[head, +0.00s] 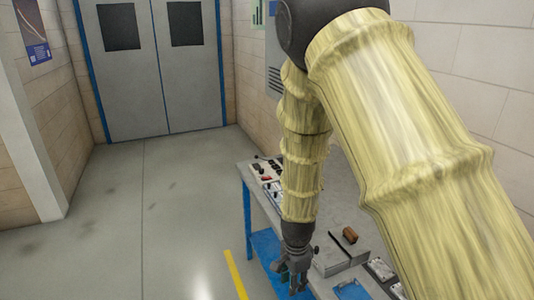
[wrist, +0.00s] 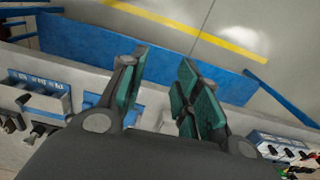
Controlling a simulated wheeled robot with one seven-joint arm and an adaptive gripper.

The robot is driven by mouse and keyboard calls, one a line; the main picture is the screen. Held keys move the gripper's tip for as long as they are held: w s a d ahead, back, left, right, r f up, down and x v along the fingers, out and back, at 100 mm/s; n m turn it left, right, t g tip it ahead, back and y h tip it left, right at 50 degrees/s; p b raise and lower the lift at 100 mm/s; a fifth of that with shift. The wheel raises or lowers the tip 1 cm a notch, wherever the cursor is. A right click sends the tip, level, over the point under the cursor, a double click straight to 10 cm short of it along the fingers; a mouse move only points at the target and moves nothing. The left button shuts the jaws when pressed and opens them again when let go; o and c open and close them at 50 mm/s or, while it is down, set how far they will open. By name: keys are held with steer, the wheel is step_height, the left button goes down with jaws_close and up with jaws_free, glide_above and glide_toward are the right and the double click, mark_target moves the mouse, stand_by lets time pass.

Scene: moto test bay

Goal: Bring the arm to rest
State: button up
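My gripper (head: 294,277) hangs at the end of my yellow-sleeved arm, pointing down beside the front edge of the grey workbench (head: 247,174). In the wrist view my gripper (wrist: 164,90) shows two fingers with green pads, spread apart. Nothing is between the pads; the bench edge, its blue lower panel and the floor show past them. The arm covers the middle of the bench in the head view.
On the bench are a panel with dark knobs (head: 258,169), a brown block (head: 350,235) on a grey box and several small devices (head: 380,269). A yellow line (head: 235,274) runs along the floor. The floor left of the bench is clear. Double doors (head: 152,90) stand behind.

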steer(key=s+d+f+n+b, duration=0.25)
steer(key=s+d+f, duration=0.3)
steer(key=f, duration=0.35)
steer(key=s+d+f+n+b, duration=0.1)
steer(key=s+d+f+n, duration=0.25)
steer(key=s+f, duration=0.45)
steer(key=s+d+f+n+b, duration=0.2)
steer(key=s+d+f+n, duration=0.1)
steer(key=s+f, duration=0.4)
steer(key=s+d+f+n+b, duration=0.2)
steer(key=s+f, duration=0.4)
steer(key=s, duration=0.5)
steer(key=shift+d+f+n, duration=0.35)
steer(key=shift+d+n, duration=0.25)
steer(key=shift+n, duration=0.3)
